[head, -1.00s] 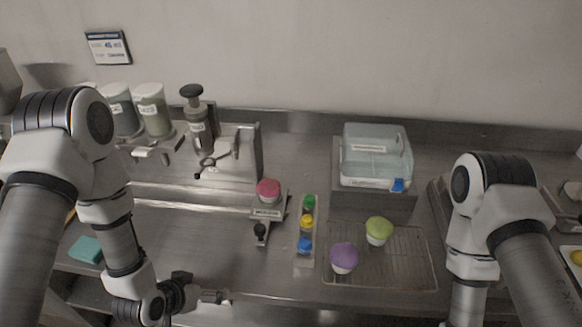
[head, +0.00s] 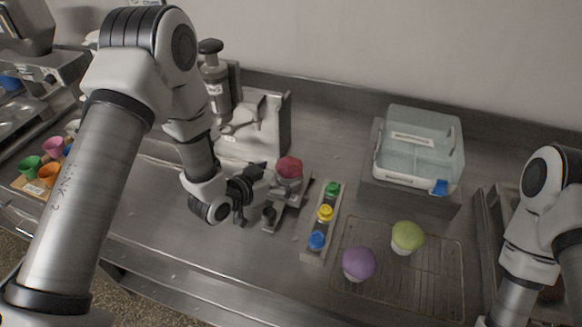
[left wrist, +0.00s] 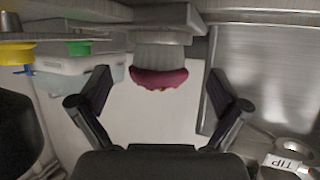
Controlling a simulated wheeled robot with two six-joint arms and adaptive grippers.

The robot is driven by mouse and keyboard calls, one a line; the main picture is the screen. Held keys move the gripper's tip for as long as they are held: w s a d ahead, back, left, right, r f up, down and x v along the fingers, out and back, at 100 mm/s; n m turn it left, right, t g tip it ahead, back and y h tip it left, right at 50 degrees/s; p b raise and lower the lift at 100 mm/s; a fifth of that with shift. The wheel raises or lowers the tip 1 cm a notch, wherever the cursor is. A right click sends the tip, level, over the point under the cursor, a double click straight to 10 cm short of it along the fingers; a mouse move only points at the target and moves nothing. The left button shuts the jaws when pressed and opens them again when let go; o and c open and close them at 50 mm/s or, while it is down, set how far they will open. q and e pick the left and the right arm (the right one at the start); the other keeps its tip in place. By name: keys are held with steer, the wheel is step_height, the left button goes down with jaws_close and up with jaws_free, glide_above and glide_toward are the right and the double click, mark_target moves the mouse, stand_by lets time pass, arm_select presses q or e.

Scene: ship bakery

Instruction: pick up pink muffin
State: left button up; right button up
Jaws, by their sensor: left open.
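The pink muffin (head: 289,167) sits on a small stand in the middle of the counter in the head view. My left gripper (head: 262,184) is open and close beside it, on its left. In the left wrist view the muffin (left wrist: 159,78) appears upside down, with a pale cup and pink top, between the two spread fingers of my left gripper (left wrist: 160,104) and apart from both. My right arm shows at the right edge of the head view, but its gripper is out of sight.
A strip with green, yellow and blue buttons (head: 312,256) lies right of the stand. A wire rack (head: 420,285) holds a purple muffin (head: 358,263) and a green muffin (head: 407,236). A clear bin (head: 446,160) stands behind. A dispenser machine (head: 282,120) stands behind the pink muffin.

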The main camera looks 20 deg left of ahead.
mark_target(280, 175)
arm_select(q)
steer(key=x, duration=0.3)
steer(key=shift+w+d+p, duration=0.1)
steer(key=shift+d+p, duration=0.1)
steer(key=shift+p, duration=0.1)
steer(key=shift+s+a, duration=0.15)
steer(key=shift+s, duration=0.05)
steer(key=shift+c, duration=0.4)
steer(key=shift+w, duration=0.15)
steer(key=c, duration=1)
